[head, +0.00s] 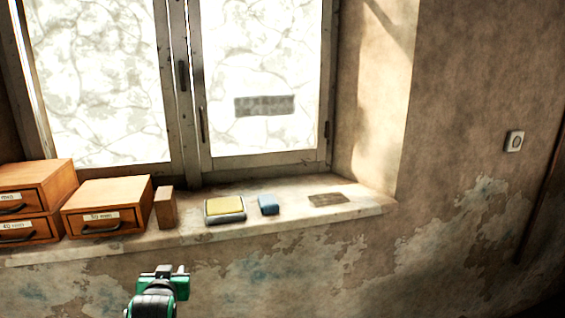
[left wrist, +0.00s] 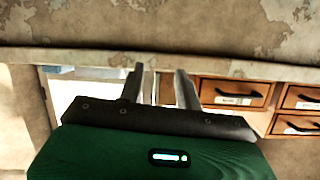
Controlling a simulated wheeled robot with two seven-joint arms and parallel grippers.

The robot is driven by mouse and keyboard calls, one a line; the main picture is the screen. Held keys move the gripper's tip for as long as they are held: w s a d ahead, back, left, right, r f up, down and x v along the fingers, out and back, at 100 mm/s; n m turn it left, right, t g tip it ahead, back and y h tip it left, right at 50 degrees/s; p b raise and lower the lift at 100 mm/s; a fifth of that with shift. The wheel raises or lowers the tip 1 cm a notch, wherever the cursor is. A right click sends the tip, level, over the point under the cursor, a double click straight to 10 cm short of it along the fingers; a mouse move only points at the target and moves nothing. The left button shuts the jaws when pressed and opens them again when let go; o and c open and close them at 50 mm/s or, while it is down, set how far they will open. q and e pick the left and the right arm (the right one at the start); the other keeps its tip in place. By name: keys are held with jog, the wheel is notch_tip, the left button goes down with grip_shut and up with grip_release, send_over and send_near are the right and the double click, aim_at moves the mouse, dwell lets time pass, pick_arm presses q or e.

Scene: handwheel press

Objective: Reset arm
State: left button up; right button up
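My left gripper (head: 172,270) shows at the bottom of the head view, below and in front of the window sill (head: 300,223). It is green and dark grey. In the left wrist view, its two grey fingers (left wrist: 159,72) stand apart with nothing between them. It touches nothing that I can see. My right gripper is not in view.
Wooden drawer boxes (head: 105,206) stand on the sill's left. A wooden block (head: 165,208), a yellow-topped grey pad (head: 225,207), a blue block (head: 268,205) and a flat brown patch (head: 328,200) lie rightward. A wall switch (head: 515,141) is at right.

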pick_arm(q)
jog(key=s+d+f+m+g+h, duration=0.1)
jog(key=s+f+g, duration=0.2)
jog(key=s+f, duration=0.8)
jog(key=s+d+f+m+g+h, duration=0.15)
jog(key=s+f+g, duration=0.3)
jog(key=s, duration=0.95)
jog(key=s+d+f+m+g+h, duration=0.1)
jog(key=s+d+f+g, duration=0.3)
jog(key=s, duration=1.1)
jog(key=s+a+f+x, duration=0.1)
jog(key=s+x, duration=0.2)
jog(key=x, duration=1.2)
jog(key=s+a+x, duration=0.1)
jog(key=s+x, duration=0.2)
jog(key=x, duration=1.2)
jog(key=s+a+f, duration=0.1)
jog(key=s+f, duration=0.8)
jog(key=f, duration=0.1)
jog(key=s+a+f+g, duration=0.1)
jog(key=s+a+f, duration=0.1)
jog(key=s+f, duration=0.8)
jog(key=shift+a+f, duration=0.3)
jog(key=shift+f, duration=0.35)
jog(key=shift+c, duration=0.3)
